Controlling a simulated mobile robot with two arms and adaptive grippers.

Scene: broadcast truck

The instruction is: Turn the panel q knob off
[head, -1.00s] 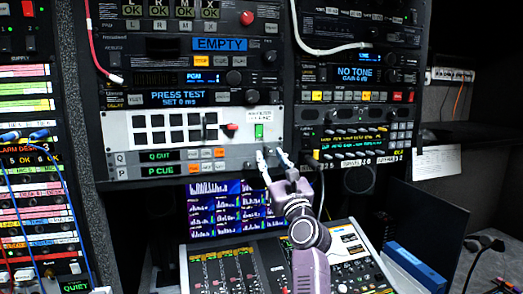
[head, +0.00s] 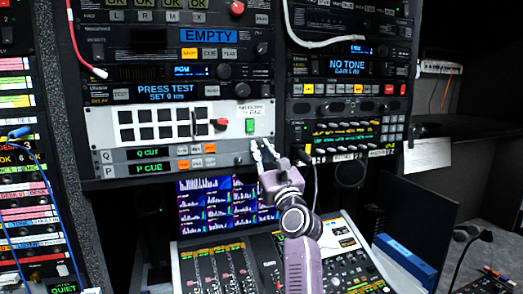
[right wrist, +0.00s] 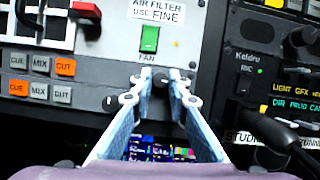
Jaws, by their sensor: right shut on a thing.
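Panel Q (head: 127,156) is the upper of two thin grey strips low in the rack, with a lit green "Q CUE" display (head: 148,153) and small buttons (head: 196,149). Its buttons also show at the left of the right wrist view (right wrist: 41,63). My right gripper (head: 262,146) is at the right end of this strip. In the right wrist view its fingertips (right wrist: 160,78) are close together just below the green FAN switch (right wrist: 149,39), shut on the small panel Q knob, which the fingers mostly hide. I cannot read the knob's setting. My left gripper is out of view.
Panel P (head: 127,170) lies directly below panel Q. A white panel with dark keys and a red lever (head: 220,123) is above. A mixing console (head: 225,265) and a screen (head: 205,205) are below. A black cable (right wrist: 290,140) hangs close to the gripper's right.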

